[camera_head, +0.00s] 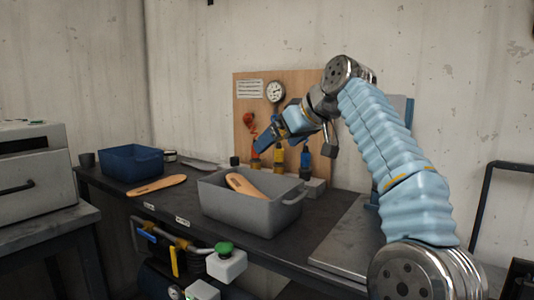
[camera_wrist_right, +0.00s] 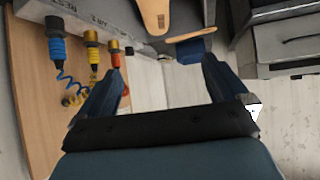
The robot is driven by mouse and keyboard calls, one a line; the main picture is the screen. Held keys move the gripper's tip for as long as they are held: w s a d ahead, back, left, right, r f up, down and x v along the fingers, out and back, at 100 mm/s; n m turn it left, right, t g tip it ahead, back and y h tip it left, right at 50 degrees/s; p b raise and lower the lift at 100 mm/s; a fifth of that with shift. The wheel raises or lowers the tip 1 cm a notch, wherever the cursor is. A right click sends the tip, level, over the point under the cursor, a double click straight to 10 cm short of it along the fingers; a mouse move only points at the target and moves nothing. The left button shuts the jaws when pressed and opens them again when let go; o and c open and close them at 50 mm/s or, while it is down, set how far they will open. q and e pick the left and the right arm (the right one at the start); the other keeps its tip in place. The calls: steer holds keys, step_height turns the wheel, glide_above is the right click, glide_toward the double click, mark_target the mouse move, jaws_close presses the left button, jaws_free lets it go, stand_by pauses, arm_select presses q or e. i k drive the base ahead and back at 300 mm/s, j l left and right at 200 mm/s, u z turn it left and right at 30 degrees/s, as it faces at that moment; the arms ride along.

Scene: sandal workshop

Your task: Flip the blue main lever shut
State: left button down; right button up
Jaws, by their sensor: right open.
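I cannot clearly pick out a blue main lever in either view. A wooden board (camera_head: 243,93) with a pressure gauge (camera_head: 275,91) stands at the back of the bench. In front of it are red, yellow and blue couplings; the blue coupling (camera_head: 305,158) is the rightmost, and it also shows at the left in the right wrist view (camera_wrist_right: 57,48). My right gripper (camera_head: 262,142) reaches left in front of the board and hides part of it. In the right wrist view its fingers (camera_wrist_right: 161,66) are apart with nothing between them. My left gripper is not in view.
A grey bin (camera_head: 245,212) with an insole (camera_head: 243,185) stands mid-bench. A blue bin (camera_head: 130,164) and a loose insole (camera_head: 157,186) are left of it. A grey machine (camera_head: 35,170) stands far left. Hoses and a green button (camera_head: 224,248) are below the front edge.

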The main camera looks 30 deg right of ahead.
mark_target(142, 232)
steer(key=k+j, duration=0.8)
steer(key=j, duration=0.15)
